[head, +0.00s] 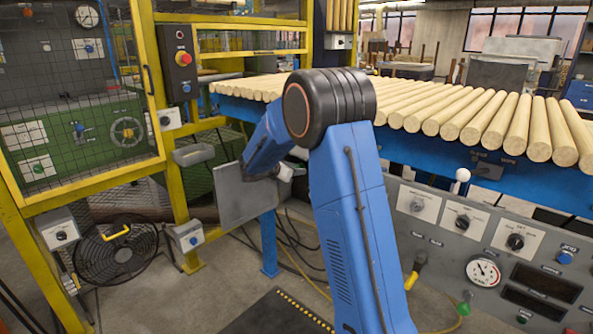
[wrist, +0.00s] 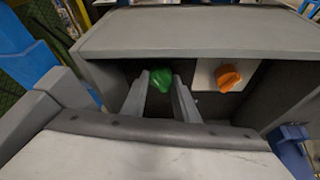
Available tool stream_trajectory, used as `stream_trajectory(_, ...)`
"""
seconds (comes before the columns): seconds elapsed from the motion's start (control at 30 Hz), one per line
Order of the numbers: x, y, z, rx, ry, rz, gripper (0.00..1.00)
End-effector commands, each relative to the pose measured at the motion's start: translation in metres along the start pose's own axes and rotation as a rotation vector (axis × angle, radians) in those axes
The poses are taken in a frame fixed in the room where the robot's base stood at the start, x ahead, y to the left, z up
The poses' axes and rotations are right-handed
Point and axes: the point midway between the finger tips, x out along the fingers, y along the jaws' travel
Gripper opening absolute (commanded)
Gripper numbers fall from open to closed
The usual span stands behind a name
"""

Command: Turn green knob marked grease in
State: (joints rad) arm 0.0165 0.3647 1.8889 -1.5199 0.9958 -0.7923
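A green knob (wrist: 161,79) sits under the overhang of a grey housing (wrist: 200,32) in the wrist view. No marking beside it is legible. My gripper (wrist: 161,84) is open, with one grey finger on each side of the green knob in the picture. I cannot tell whether the fingers touch it. An orange knob (wrist: 228,77) on a pale plate is to the right of the green one. In the head view, the back of a grey panel (head: 238,197) stands at the end of my blue arm, and my gripper is not clearly visible there.
Yellow guard frame with mesh (head: 75,100) stands at the left, with a black fan (head: 116,250) on the floor. A conveyor of turned wood rods (head: 480,110) runs right, above a grey control panel (head: 450,235) with knobs and a gauge. Cables lie on the floor.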

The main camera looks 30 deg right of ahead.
Motion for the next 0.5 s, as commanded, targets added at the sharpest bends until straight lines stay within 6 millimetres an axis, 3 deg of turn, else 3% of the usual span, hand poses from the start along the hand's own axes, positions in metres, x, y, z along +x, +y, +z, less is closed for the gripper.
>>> stream_trajectory(0.5,-0.0001,-0.0016,-0.0001,0.108,0.0,0.045,0.05)
